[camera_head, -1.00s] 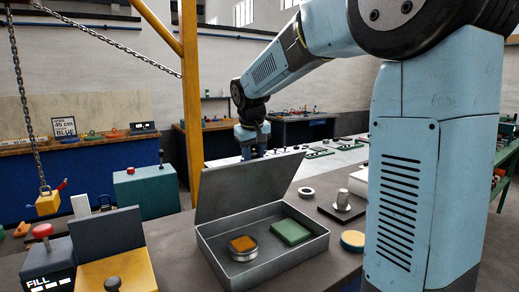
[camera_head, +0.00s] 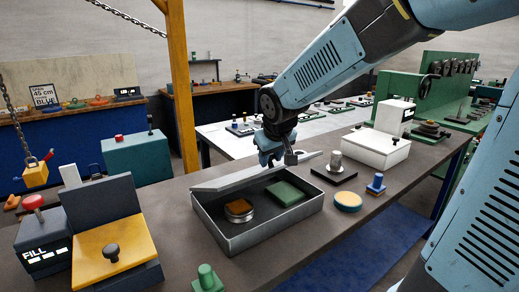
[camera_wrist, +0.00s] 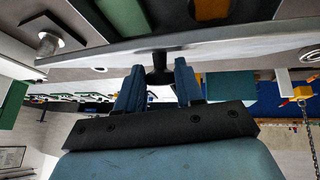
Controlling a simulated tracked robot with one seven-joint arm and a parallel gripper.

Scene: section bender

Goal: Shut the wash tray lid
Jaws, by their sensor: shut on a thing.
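The wash tray (camera_head: 272,232) is a grey metal box on the bench. Its lid (camera_head: 228,181) is a flat grey plate, tilted low over the far side of the tray and still raised from the rim. Inside the tray are a round tin with an orange top (camera_head: 239,208) and a green block (camera_head: 286,193). My gripper (camera_head: 277,157) is at the lid's far edge. In the wrist view my gripper (camera_wrist: 159,82) is shut on the dark handle (camera_wrist: 160,62) at the edge of the lid (camera_wrist: 235,38). The fingers partly hide the handle.
A yellow-topped box with a black knob (camera_head: 111,252) and the FILL box (camera_head: 44,243) stand left of the tray. A green knob (camera_head: 207,278) is in front. A yellow-topped disc (camera_head: 348,200), blue piece (camera_head: 376,184) and dark plate with a metal cylinder (camera_head: 334,163) are to the right.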

